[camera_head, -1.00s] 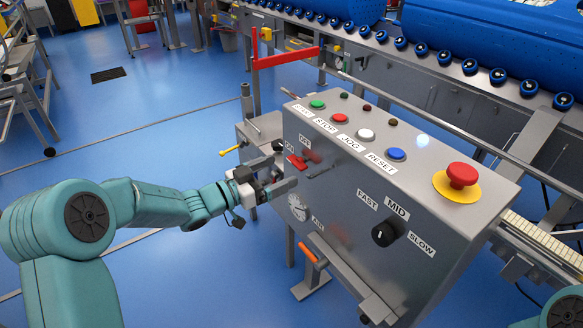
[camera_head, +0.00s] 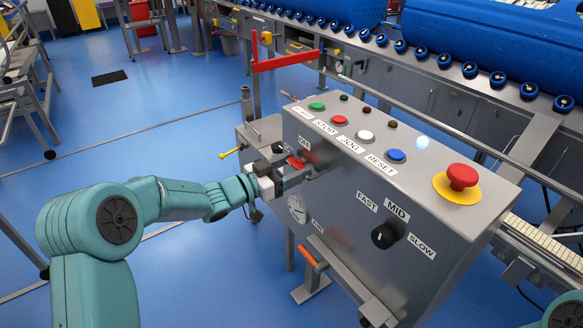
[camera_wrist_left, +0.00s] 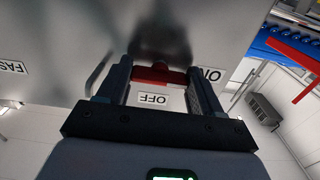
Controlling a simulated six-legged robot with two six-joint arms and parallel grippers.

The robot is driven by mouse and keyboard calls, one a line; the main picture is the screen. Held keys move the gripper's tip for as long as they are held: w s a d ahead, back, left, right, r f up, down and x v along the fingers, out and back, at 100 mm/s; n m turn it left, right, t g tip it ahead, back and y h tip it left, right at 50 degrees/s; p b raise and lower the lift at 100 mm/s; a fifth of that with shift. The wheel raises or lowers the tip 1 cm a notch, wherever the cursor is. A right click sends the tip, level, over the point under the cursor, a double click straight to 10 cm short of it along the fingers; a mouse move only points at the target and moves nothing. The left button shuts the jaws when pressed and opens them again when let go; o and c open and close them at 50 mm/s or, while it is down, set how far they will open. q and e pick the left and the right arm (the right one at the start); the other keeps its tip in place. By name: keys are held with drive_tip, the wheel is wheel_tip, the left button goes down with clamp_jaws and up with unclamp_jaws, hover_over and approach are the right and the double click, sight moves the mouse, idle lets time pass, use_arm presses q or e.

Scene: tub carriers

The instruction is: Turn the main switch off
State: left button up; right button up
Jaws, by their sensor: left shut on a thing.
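The main switch is a red handle (camera_head: 295,162) on the front of the grey control box (camera_head: 350,212), at the box's left end. An OFF label (camera_head: 302,154) and a partly covered ON label sit beside it. My left gripper (camera_head: 288,175) is at the switch, its fingers against the panel area. In the left wrist view the red handle (camera_wrist_left: 158,74) lies between the two fingers, which are shut on it. The OFF label (camera_wrist_left: 153,98) shows upside down between the fingers, and the ON label (camera_wrist_left: 211,75) is right of them. My right gripper is out of view.
The box's top carries green, red, white and blue buttons and a red emergency stop (camera_head: 462,177) on a yellow plate. A black speed knob (camera_head: 383,236), a gauge (camera_head: 297,208) and an orange-handled lever (camera_head: 307,254) are on the front.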

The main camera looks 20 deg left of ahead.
use_arm(q)
drive_tip(key=shift+f, duration=0.1)
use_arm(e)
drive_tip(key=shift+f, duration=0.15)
use_arm(q)
drive_tip(key=shift+w+a+m+b, duration=0.1)
drive_tip(key=shift+m+b, duration=6.6)
drive_tip(key=shift+m, duration=2.3)
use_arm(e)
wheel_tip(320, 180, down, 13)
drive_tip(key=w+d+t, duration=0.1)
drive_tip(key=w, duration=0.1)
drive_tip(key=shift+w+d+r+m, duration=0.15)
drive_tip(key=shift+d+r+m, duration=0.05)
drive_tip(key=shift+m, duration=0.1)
use_arm(q)
drive_tip(key=o, duration=1.1)
drive_tip(key=shift+r, duration=0.2)
drive_tip(key=shift+c, duration=0.2)
